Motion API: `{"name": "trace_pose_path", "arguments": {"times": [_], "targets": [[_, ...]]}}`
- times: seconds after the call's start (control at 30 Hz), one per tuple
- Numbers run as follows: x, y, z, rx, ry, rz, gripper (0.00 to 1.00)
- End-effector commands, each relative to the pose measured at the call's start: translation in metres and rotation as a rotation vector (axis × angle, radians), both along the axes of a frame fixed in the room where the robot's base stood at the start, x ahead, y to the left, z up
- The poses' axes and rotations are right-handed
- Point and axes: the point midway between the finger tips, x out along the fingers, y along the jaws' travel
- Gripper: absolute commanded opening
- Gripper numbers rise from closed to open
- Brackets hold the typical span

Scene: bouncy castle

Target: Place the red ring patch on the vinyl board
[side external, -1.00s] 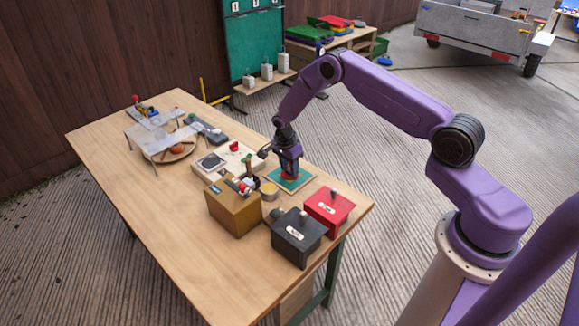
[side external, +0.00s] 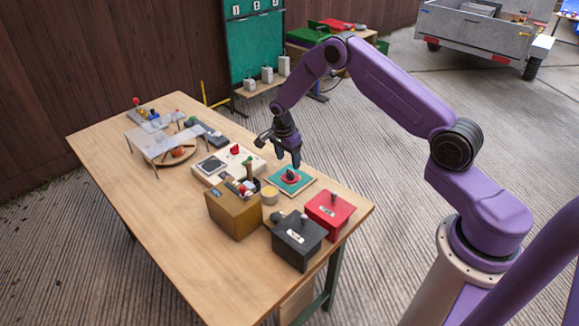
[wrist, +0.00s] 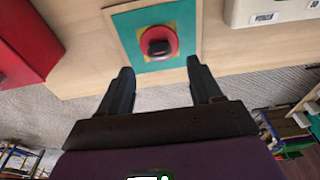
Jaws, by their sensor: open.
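The red ring patch (side external: 290,177) lies on the teal vinyl board (side external: 303,187), with a dark knob standing up from its middle. In the wrist view the red patch (wrist: 158,42) sits near the middle of the teal board (wrist: 128,24), over a yellowish square that shows around it. My gripper (side external: 288,160) is above the board and apart from the patch. In the wrist view my gripper (wrist: 160,78) has its two fingers spread wide with nothing between them.
A red box (side external: 329,206), a dark grey box (side external: 298,238) and a brown box (side external: 233,212) with tools stand close to the board. A small round tin (side external: 269,192) is beside it. A pale panel (side external: 213,170) lies behind. The table's front left is clear.

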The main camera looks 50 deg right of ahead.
Motion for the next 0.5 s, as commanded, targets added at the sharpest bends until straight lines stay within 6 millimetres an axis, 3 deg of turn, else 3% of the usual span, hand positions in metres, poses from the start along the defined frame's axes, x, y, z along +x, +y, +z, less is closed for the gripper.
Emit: {"name": "trace_pose_path", "arguments": {"times": [0.23,0.5], "targets": [[0.001,0.006,0.043,0.000,-0.002,-0.001,0.65],[0.000,0.009,0.062,0.000,0.001,0.000,0.65]]}}
